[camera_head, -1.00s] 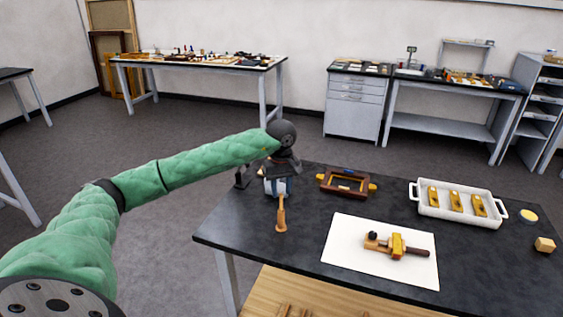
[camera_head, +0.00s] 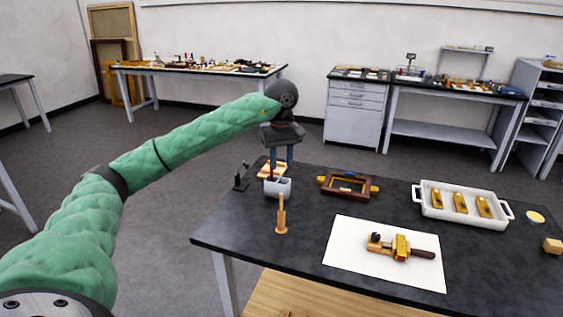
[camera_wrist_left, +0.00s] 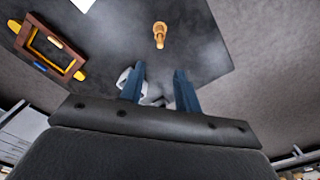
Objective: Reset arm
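My left arm comes in from the left in the head view and reaches over the table's far left corner. My left gripper (camera_head: 280,165) points down with its two blue fingers apart. It is open and looks empty in the left wrist view (camera_wrist_left: 159,72). A small grey-white cup (camera_head: 278,189) with dark compartments stands just below and in front of the fingers; in the left wrist view they partly hide it. I cannot tell from these views how far the fingertips are above it. My right gripper is out of view.
On the black table (camera_head: 230,235) are a wooden peg (camera_head: 281,215), a dark holder (camera_head: 240,178), a brown frame tool (camera_head: 347,185), a white sheet (camera_head: 350,258) with a wooden gauge (camera_head: 401,247), and a white tray (camera_head: 430,210) with brass pieces. The front left of the tabletop is bare.

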